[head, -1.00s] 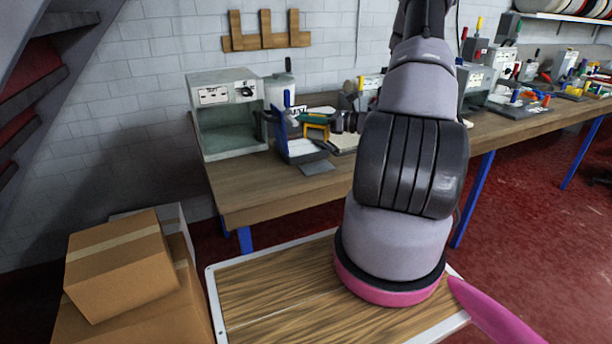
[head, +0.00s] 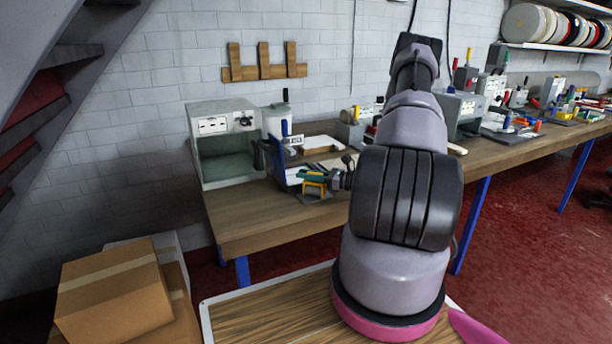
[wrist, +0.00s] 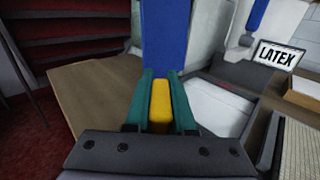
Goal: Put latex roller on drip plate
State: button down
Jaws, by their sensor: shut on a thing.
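My gripper (head: 313,177) reaches left over the front of the bench. In the wrist view its teal fingers (wrist: 162,82) are shut on a yellow part (wrist: 159,102), which I take for the latex roller. A blue upright piece (wrist: 166,36) stands straight beyond the fingertips; I cannot tell if it is joined to the yellow part. In the head view the roller (head: 315,185) is over a dark grey plate (head: 311,198) near the bench's front edge, likely the drip plate. The gripper partly hides it, and contact is unclear.
A dark-rimmed tray with a white inside (wrist: 222,106) lies beside the gripper, near a LATEX sign (wrist: 278,55). A grey open-fronted box (head: 192,122) stands on the bench (head: 232,222). Cardboard boxes (head: 112,290) are at lower left.

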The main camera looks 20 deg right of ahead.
jog(key=c, duration=0.8)
grip_release()
jog(key=shift+f, duration=0.1)
jog(key=shift+o, duration=0.2)
